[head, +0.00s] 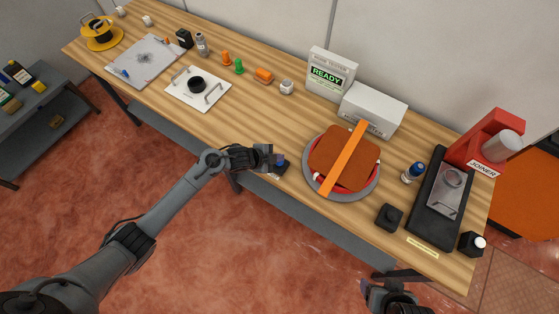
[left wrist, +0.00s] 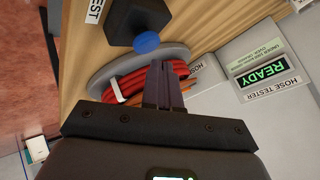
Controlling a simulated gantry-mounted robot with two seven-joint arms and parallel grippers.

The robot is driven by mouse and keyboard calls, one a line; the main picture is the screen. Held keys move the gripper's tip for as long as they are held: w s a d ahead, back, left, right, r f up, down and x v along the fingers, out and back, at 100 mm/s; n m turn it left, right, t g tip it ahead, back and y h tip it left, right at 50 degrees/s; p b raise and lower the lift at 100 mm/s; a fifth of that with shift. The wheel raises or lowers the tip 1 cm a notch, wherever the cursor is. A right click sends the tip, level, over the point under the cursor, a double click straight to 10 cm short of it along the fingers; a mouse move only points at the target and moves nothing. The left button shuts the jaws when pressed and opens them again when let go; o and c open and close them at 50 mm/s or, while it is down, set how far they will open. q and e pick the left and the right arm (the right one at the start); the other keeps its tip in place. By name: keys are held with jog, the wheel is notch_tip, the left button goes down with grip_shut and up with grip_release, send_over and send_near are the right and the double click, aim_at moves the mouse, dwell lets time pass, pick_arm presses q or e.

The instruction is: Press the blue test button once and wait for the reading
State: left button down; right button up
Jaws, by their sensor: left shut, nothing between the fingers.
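The blue test button (head: 281,160) sits on a small dark housing near the table's front edge. In the left wrist view the button (left wrist: 147,42) shows as a blue cap on a black block beside a TEST label (left wrist: 94,11). My left gripper (head: 271,157) is shut and empty, its fingertips close to the button; I cannot tell whether they touch it. Its fingers (left wrist: 163,75) point towards the button in the left wrist view. The hose tester's screen (head: 327,77) reads READY in green. My right gripper (head: 388,290) is partly visible at the bottom edge; its jaws are unclear.
A round grey tray (head: 371,188) with a red hose, a brown pad and an orange strip lies right of the button. A red joiner (head: 489,137) and a black fixture (head: 430,224) stand at the right. Small parts line the back left of the table.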

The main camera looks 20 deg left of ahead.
pick_arm(q)
jog(key=shift+f, duration=0.15)
dwell(0.6)
jog(key=shift+f, duration=0.3)
jog(key=shift+f+b, duration=0.6)
jog(key=shift+b, duration=0.05)
dwell(0.7)
jog(key=shift+r, duration=0.1)
jog(key=shift+r+p, duration=0.75)
jog(key=shift+p, duration=0.1)
jog(key=shift+r, duration=0.2)
jog(key=shift+r+p, duration=0.1)
jog(key=shift+p, duration=0.2)
